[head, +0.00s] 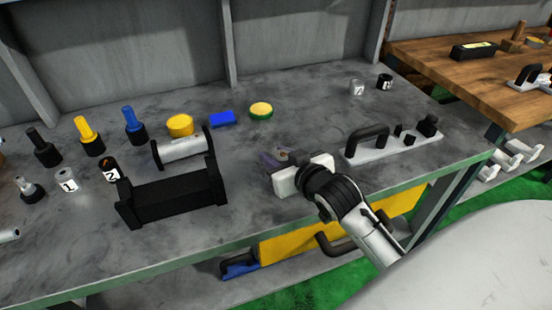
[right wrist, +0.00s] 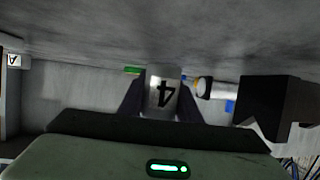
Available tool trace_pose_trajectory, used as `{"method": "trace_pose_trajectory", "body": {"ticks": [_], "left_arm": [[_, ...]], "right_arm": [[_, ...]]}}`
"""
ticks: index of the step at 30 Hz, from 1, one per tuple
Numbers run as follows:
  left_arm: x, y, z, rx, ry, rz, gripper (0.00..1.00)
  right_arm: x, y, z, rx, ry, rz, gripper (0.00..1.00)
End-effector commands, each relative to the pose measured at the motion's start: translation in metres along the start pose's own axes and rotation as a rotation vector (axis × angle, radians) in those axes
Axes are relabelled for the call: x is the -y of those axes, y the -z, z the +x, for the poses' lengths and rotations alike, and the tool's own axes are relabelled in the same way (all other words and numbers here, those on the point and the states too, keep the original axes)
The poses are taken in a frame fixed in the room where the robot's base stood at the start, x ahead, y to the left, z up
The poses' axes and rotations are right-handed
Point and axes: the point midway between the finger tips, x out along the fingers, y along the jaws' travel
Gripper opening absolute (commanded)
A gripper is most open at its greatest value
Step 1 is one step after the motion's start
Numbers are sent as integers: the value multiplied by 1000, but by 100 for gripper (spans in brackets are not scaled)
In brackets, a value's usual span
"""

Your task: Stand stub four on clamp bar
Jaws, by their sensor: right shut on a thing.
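My right gripper (head: 274,162) is low over the grey bench, its fingers pointing left and away. In the right wrist view it is shut on stub four (right wrist: 163,92), a pale cylinder with a black 4, inverted in that view. In the head view the stub is mostly hidden by the gripper. A flat white bar (head: 372,152) with a black handle and black knobs lies to the gripper's right; I cannot tell for certain that it is the clamp bar. My left gripper is not in view.
A black cradle (head: 172,200) stands left of the gripper, with a white roller (head: 183,147) behind it. Stub one (head: 66,182) and stub two (head: 111,174) stand farther left. Two more stubs, one white (head: 357,87), one black (head: 384,82), stand at the back right.

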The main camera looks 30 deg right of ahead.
Motion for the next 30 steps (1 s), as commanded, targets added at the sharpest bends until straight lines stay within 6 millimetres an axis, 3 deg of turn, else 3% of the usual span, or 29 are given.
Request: {"method": "trace_pose_trajectory", "body": {"ticks": [15, 16, 19, 30], "left_arm": [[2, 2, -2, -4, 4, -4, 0], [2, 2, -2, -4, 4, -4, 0], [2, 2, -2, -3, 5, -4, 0], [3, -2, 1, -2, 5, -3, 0]], "right_arm": [[0, -8, 4, -9, 0, -1, 0], [0, -11, 4, -2, 0, -1, 32], [0, -10, 4, -3, 0, -1, 49], [0, -11, 5, -4, 0, -1, 49]]}}
